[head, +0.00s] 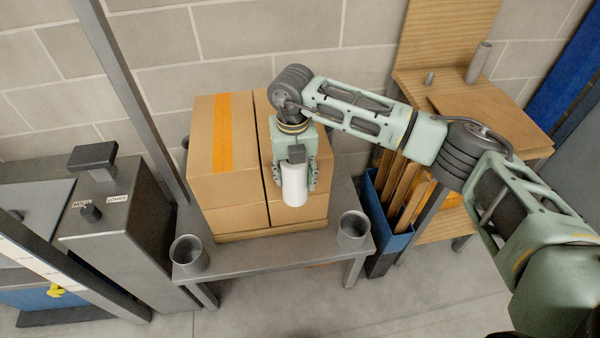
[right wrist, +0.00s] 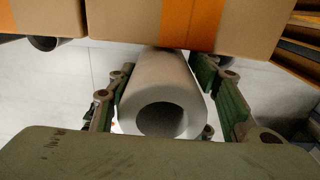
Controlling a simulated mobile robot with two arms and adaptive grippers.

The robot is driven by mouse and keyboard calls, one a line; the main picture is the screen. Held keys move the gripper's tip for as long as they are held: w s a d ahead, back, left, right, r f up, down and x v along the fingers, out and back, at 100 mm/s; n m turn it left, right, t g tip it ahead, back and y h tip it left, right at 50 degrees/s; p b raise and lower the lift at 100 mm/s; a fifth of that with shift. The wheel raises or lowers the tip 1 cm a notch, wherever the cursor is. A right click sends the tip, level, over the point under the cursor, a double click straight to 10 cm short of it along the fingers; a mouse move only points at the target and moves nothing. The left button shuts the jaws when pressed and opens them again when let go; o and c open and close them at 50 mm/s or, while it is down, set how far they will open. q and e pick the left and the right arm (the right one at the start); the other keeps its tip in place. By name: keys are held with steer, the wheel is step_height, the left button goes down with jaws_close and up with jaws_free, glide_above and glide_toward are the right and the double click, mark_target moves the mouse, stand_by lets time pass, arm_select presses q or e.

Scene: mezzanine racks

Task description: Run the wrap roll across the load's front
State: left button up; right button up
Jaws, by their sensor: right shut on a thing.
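The wrap roll (head: 294,186) is a white cylinder in front of the load's right half. My right gripper (head: 292,182) is shut on the roll, with one finger on each side. In the right wrist view the roll (right wrist: 160,105) shows its hollow end between the fingers, close to the cartons (right wrist: 240,25); I cannot tell whether it touches them. My left gripper is not in view.
Grey cups (head: 188,254) and (head: 353,228) stand at the front corners of the grey table (head: 270,256). A grey post (head: 130,95) and a control box (head: 115,225) are at left. A blue bin of wooden slats (head: 388,215) and a wooden bench (head: 480,108) are at right.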

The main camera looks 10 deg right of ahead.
steer(key=shift+a+b, duration=0.45)
steer(key=shift+a, duration=2.05)
steer(key=a+b, duration=0.3)
steer(key=a, duration=0.5)
steer(key=shift+a, duration=0.4)
